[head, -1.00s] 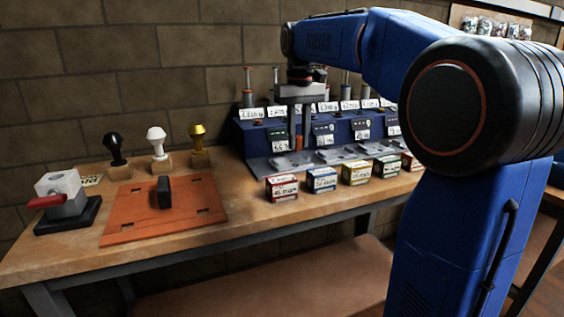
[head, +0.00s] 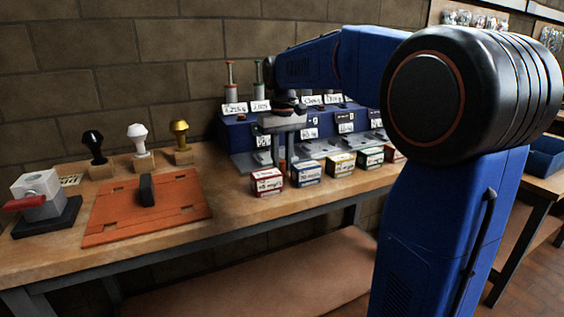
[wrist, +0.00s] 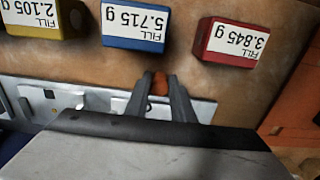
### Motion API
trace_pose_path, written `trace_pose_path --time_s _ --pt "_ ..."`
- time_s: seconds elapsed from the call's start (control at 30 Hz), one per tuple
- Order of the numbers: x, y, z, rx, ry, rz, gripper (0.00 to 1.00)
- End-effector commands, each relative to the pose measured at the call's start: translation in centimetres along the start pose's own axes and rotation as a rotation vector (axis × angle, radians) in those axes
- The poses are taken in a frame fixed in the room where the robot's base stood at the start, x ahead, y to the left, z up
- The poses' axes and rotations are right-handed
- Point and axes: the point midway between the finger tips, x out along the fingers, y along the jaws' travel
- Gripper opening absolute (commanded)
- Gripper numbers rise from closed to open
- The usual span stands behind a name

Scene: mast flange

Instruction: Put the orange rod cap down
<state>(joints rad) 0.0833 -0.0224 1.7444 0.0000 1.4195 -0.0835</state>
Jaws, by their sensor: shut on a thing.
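The orange rod cap (wrist: 160,83) shows in the wrist view as a small orange piece between the two fingertips. My gripper (wrist: 161,84) is shut on it, above the bench near the edge of a grey metal plate. In the head view my gripper (head: 283,158) points down behind the red and blue boxes, and the cap cannot be made out there. From these views I cannot tell whether the cap touches the surface.
A red box (wrist: 232,42), a blue box (wrist: 138,25) and a yellow box (wrist: 38,18) stand beside the gripper. Behind is a blue rack (head: 236,132) with plungers and labels. An orange board (head: 105,228) with a black handle lies left. Bare bench (head: 225,190) lies between.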

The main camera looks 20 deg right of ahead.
Motion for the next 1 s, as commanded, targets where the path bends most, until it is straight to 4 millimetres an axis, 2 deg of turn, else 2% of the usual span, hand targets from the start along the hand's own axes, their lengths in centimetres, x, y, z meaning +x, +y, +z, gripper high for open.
trace_pose_path --time_s 0.17,0.2,0.27,0.67,0.77,1.0 --pt "0.2 0.0 0.0 0.0 0.0 0.0 0.01" --pt "0.2 0.0 0.0 0.0 0.0 0.0 0.29" --pt "0.2 0.0 0.0 0.0 0.0 0.0 0.4" --pt "-0.4 0.0 0.0 0.0 0.001 0.0 0.4" --pt "-1.6 0.0 -0.1 0.0 0.003 0.0 0.4" --pt "-6.2 0.0 -0.1 0.0 0.004 0.0 0.4"
